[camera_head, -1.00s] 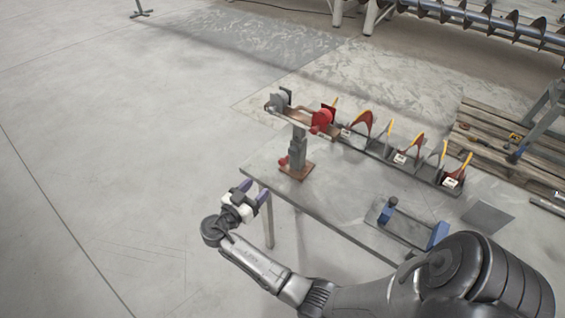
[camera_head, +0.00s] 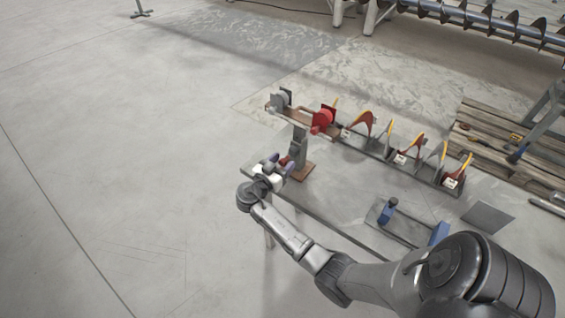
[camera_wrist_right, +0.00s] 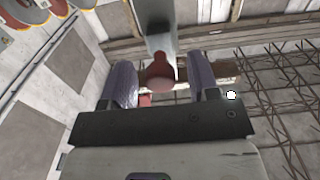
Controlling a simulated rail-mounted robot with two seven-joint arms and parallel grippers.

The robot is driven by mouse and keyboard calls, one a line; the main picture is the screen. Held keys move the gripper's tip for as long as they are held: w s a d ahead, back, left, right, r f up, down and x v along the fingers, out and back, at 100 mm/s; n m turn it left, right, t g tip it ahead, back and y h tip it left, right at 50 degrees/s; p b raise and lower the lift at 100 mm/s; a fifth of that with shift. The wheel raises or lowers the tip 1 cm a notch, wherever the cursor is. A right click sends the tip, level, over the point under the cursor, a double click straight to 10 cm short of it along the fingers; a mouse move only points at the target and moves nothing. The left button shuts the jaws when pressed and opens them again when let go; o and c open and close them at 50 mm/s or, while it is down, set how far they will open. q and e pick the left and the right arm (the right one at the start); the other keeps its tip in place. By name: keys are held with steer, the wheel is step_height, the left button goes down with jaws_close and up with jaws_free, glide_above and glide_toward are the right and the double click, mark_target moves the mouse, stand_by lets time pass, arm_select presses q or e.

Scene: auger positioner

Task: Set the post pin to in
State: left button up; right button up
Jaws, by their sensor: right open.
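The positioner's grey post (camera_head: 298,147) stands upright on a brown base plate (camera_head: 303,172) at the table's left end. The post pin's red knob (camera_wrist_right: 160,72) shows in the right wrist view, in front of the grey post (camera_wrist_right: 158,22). My right gripper (camera_head: 280,163) is open beside the post; in the right wrist view its purple fingers (camera_wrist_right: 160,80) stand on either side of the knob, with gaps visible. In the head view the gripper largely hides the knob. My left gripper is not in view.
A brown crossbar with a red clamp (camera_head: 323,118) and a grey clamp (camera_head: 279,101) tops the post. A rack of red and yellow auger flights (camera_head: 402,158) lies to the right. A blue-ended fixture (camera_head: 410,226) sits on the table; a wooden pallet (camera_head: 480,150) is beyond.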

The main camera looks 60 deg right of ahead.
steer(key=shift+d, duration=0.15)
steer(key=shift+c, duration=0.5)
jaws_close()
